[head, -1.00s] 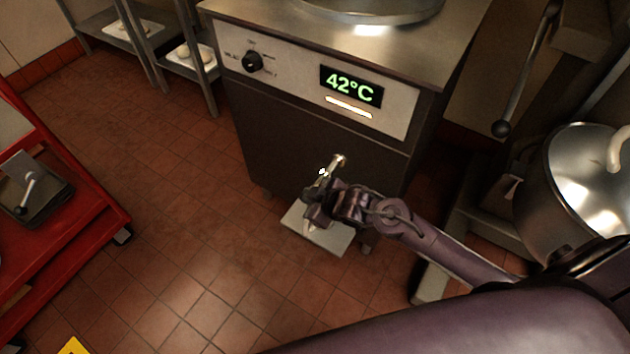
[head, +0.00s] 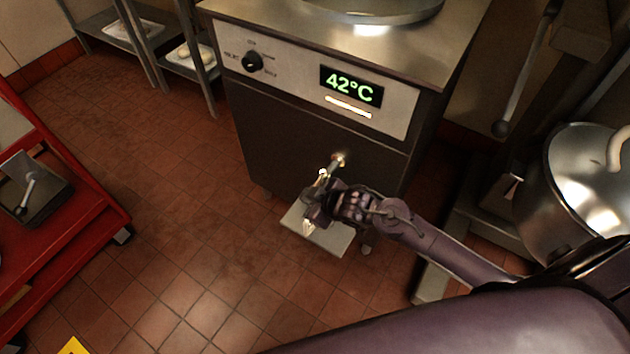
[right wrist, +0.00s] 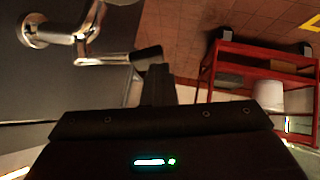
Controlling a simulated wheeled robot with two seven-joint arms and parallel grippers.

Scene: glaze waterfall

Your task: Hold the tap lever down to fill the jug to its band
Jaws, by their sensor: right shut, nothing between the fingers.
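The metal tap (head: 338,160) sticks out from the front of the dark steel machine. It also shows at the upper left of the right wrist view (right wrist: 62,36), with its lever ending in a black grip (right wrist: 147,55). My right gripper (head: 318,200) is at the tap, shut and empty. In the right wrist view its dark fingertips (right wrist: 158,72) are close to the black grip; I cannot tell whether they touch. Below is a pale stand (head: 330,238). I cannot make out a jug or its band; my gripper covers part of that area. My left gripper is not in view.
The machine's panel has a knob (head: 252,61) and a display (head: 351,86) reading 42°C. A red cart (head: 85,240) stands at left, and a large steel pot (head: 570,180) at right. Tiled floor (head: 190,220) lies open between cart and machine.

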